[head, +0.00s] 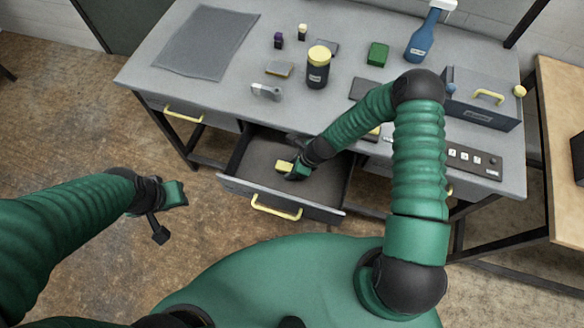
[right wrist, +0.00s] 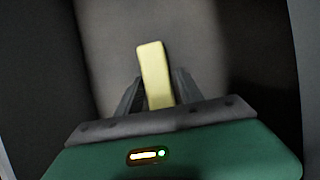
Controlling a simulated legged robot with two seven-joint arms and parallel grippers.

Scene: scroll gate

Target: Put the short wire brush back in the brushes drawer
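The short wire brush shows as a pale yellow block (head: 284,166) at my right gripper (head: 292,171), inside the open drawer. In the right wrist view the yellow block (right wrist: 154,70) stands between my two dark fingers, which seem to press on its sides; its bristles are not visible. The open drawer (head: 318,192) has a grey floor and a yellow handle (head: 276,207); any label on it is not readable. Whether the brush touches the drawer floor is unclear. My left gripper (head: 168,212) hangs away from the desk at the left; its finger opening is unclear.
The grey desk (head: 222,95) carries a dark jar (head: 318,72) with a yellow lid, a green block (head: 377,54), a blue bottle (head: 424,38) and a grey box (head: 480,102). A closed drawer with a yellow handle (head: 184,115) is at the left. A wooden table (head: 562,110) stands right.

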